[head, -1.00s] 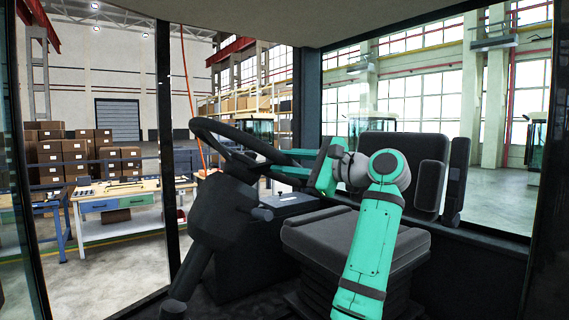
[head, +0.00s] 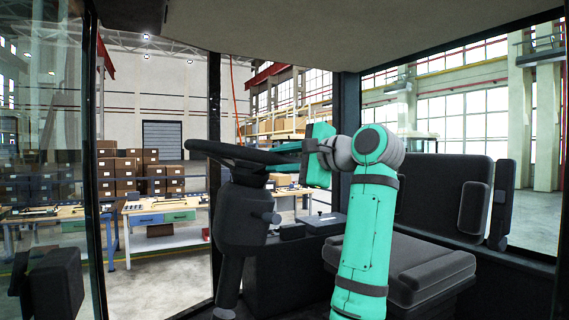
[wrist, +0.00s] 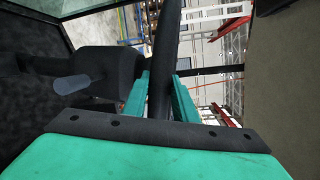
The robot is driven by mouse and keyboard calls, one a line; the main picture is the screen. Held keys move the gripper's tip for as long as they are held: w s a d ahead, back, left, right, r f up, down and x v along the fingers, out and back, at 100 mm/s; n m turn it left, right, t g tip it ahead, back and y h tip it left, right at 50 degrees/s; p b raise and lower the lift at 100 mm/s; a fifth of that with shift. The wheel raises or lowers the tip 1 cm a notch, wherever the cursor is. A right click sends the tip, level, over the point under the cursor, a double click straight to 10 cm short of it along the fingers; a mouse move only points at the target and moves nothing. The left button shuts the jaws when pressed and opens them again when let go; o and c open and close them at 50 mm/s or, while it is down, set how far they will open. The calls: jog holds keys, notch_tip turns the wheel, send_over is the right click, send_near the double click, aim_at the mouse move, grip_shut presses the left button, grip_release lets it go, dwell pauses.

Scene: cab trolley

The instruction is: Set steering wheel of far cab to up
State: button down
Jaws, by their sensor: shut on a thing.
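The black steering wheel (head: 238,153) sits on its dark column (head: 244,215) inside the cab, left of my arm in the head view. Its rim now lies nearly flat. My gripper (head: 284,148) reaches the right side of the rim from the seat side. In the wrist view the rim (wrist: 163,60) runs upright between the two green fingers of my gripper (wrist: 160,98), which are shut on it. A grey lever (wrist: 75,84) sticks out of the column in the wrist view, left of the fingers. The fingertips are partly hidden behind the rim.
The cab seat (head: 405,268) and its backrest (head: 443,195) stand to the right, beside and behind my arm. A dark console (head: 318,222) lies between column and seat. Cab posts (head: 214,110) and glass enclose the space. Workbenches (head: 160,216) stand outside.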

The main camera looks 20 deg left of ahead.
jog(key=shift+s, duration=0.2)
jog(key=c, duration=1.5)
grip_release()
jog(key=shift+o, duration=0.3)
jog(key=shift+d, duration=0.3)
jog(key=v, duration=1)
jog(key=shift+s, duration=0.1)
